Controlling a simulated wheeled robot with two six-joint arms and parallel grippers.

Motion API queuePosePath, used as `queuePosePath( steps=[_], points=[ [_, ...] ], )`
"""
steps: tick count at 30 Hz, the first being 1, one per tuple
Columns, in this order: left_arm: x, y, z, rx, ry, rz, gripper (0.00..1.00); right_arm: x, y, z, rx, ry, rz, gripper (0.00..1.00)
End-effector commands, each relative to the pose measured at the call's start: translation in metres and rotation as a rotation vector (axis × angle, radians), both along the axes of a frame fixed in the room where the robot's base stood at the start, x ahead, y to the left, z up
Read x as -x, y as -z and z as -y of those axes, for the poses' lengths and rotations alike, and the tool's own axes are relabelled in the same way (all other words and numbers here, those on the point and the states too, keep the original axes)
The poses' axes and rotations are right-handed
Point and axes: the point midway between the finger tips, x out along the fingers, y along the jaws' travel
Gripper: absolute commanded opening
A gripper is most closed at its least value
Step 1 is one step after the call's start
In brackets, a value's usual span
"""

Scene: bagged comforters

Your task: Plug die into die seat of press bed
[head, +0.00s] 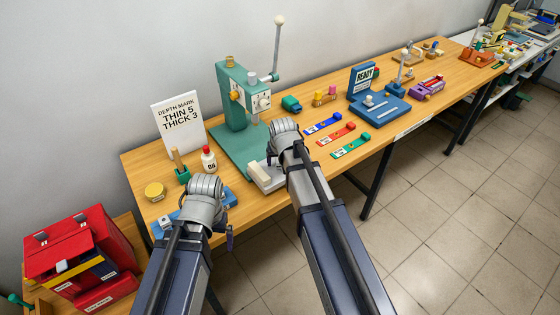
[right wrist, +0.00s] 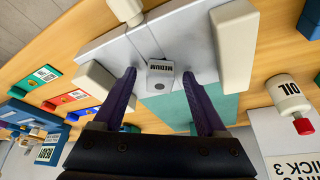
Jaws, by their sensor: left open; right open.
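A small grey die (right wrist: 161,76) with a label reading MEDIUM sits on the light grey press bed (right wrist: 195,42), at a groove in it. I cannot tell how deep it sits in the seat. My right gripper (right wrist: 166,100) is open, with one purple finger on each side of the die and visible gaps between. In the head view the right gripper (head: 271,155) is over the bed of the green press (head: 232,110), and its wrist hides the die. My left gripper (head: 229,238) is open near the table's front edge by a blue tray (head: 232,199), largely hidden by its wrist.
Cream blocks (head: 261,172) stand on the press bed. An oil bottle (head: 208,158), a green holder (head: 182,174) and a depth-mark sign (head: 179,120) are to the left. Blue, red and green labelled strips (head: 336,134) lie to the right. A red toolbox (head: 75,250) stands lower left.

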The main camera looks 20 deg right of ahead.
Motion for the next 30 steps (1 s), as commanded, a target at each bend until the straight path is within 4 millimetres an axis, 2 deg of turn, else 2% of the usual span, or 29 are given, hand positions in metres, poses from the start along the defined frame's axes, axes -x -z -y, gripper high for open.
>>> queuePosePath(
  steps=[8, 19, 23, 30],
  points=[
    [0.000, -0.020, 0.000, 0.000, 0.000, 0.000, 1.00, 0.007, -0.020, -0.001, 0.000, 0.000, 0.000, 0.74],
    [0.000, -0.066, 0.000, 0.000, 0.001, 0.000, 1.00, 0.026, -0.066, -0.004, 0.000, 0.000, 0.000, 0.74],
    [0.000, -0.073, 0.000, 0.000, 0.001, 0.000, 1.00, 0.029, -0.073, -0.005, 0.000, 0.000, 0.000, 0.74],
    [0.000, -0.071, 0.000, 0.000, 0.001, 0.000, 1.00, 0.029, -0.071, -0.005, 0.000, 0.000, 0.000, 0.74]
  ],
)
